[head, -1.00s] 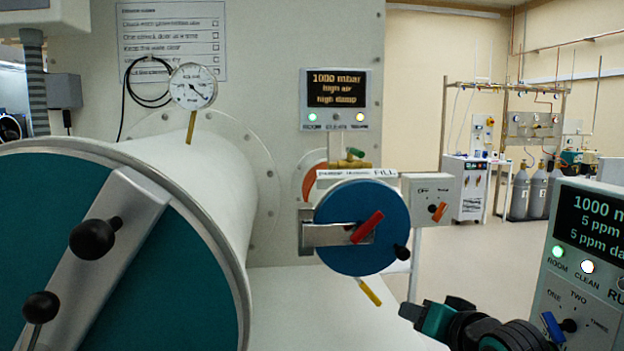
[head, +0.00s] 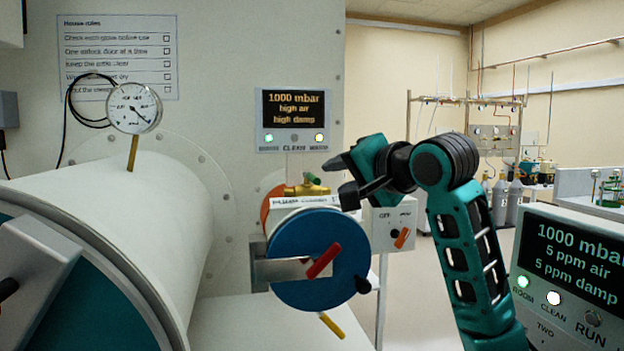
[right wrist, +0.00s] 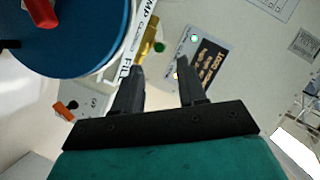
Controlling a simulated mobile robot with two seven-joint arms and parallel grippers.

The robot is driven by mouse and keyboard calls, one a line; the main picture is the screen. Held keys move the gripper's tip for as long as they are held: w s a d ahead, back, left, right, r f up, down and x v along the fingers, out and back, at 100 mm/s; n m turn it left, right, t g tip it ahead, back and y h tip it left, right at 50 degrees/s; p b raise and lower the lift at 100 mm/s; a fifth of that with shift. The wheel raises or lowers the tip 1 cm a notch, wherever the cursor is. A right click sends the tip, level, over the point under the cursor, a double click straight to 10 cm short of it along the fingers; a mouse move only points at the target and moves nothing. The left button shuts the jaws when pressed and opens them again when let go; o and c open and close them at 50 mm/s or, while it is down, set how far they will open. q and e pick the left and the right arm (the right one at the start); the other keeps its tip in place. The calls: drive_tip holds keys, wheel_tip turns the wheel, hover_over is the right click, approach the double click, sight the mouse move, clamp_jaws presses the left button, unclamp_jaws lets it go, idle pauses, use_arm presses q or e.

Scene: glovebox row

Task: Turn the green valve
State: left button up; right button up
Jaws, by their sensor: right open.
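The green valve handle (head: 313,179) sits on a brass fitting (head: 304,190) on top of the small white chamber with the blue door (head: 318,258). In the right wrist view the green handle (right wrist: 159,47) shows just beyond the fingertips, beside its brass body (right wrist: 148,28). My right gripper (head: 344,178) is open and empty, a little to the right of the valve in the head view, pointing left. The wrist view also shows the open right gripper (right wrist: 160,66), with nothing between its fingers. My left gripper is not in view.
The blue door carries a red handle (head: 323,261). A switch box (head: 394,228) with an orange knob stands right of it. A display (head: 293,121) hangs above the valve. A large white cylinder (head: 150,220) fills the left. Another panel (head: 575,270) is at lower right.

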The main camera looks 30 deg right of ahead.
sight(315, 180)
drive_tip(key=p+x, duration=0.1)
drive_tip(key=x, duration=0.8)
drive_tip(key=shift+w+f, duration=0.1)
drive_tip(key=shift+c, duration=0.3)
clamp_jaws()
